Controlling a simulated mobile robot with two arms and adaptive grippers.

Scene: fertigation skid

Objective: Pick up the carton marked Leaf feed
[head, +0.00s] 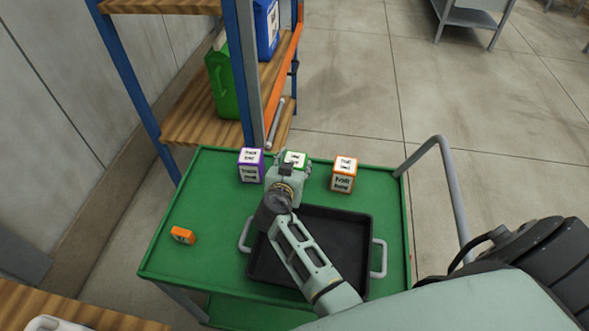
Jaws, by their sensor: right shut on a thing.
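A carton with green edges and a white label (295,158) stands at the back of the green cart, between two other cartons. Its label is partly covered and too small for me to read surely as Leaf feed. My right gripper (288,170) is shut on this green-edged carton and hides its front and lower part. I cannot tell whether the carton touches the cart top. My left gripper is not in view.
A purple-edged carton (250,166) stands close on the left, an orange-edged carton (343,175) on the right. A black tray (345,222) lies under my arm on the green cart (205,215). A small orange box (182,235) lies left. Shelving (205,110) stands behind.

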